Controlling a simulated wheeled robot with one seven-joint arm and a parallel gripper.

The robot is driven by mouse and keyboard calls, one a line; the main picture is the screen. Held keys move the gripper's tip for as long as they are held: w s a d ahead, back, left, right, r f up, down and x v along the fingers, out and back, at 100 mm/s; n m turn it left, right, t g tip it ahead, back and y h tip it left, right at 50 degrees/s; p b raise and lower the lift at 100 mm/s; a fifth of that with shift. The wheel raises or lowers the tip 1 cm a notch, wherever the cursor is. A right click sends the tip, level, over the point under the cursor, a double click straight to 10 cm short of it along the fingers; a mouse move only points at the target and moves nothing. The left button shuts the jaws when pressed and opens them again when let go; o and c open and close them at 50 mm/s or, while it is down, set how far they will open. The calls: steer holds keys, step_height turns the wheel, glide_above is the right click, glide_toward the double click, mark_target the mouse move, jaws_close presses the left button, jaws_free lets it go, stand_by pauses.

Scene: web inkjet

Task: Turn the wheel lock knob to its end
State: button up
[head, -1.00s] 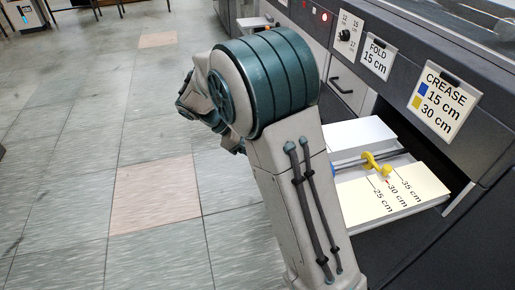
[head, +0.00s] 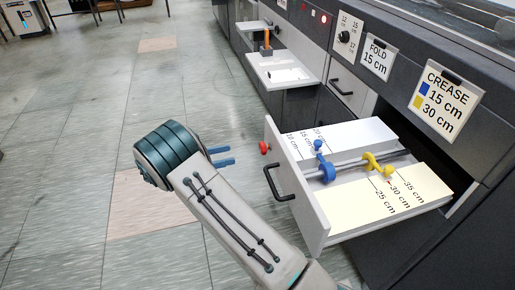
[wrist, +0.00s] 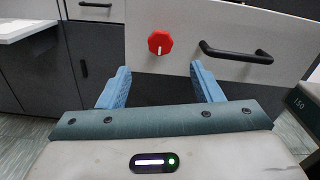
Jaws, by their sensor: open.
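The wheel lock knob is a red, many-sided knob (wrist: 160,42) on the light front panel of an open drawer (wrist: 228,85), with a white mark on its lower half pointing down. In the head view the knob (head: 264,147) shows at the left part of the drawer front. My gripper (wrist: 160,68) is open and empty, with blue fingers. In the wrist view the knob appears ahead, between and slightly above the fingertips. In the head view my gripper (head: 224,156) is left of the knob, with a gap between them.
A black drawer handle (head: 279,182) sits beside the knob. Inside the drawer are a blue wheel (head: 327,171) and a yellow wheel (head: 371,165) on a shaft. A white shelf (head: 283,70) juts out farther back.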

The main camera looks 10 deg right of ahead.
mark_target(261, 148)
steer(key=d, duration=0.3)
steer(key=d+p, duration=0.1)
steer(key=d, duration=0.7)
steer(key=shift+w+d, duration=0.1)
steer(key=shift+w, duration=0.3)
steer(key=c, duration=1)
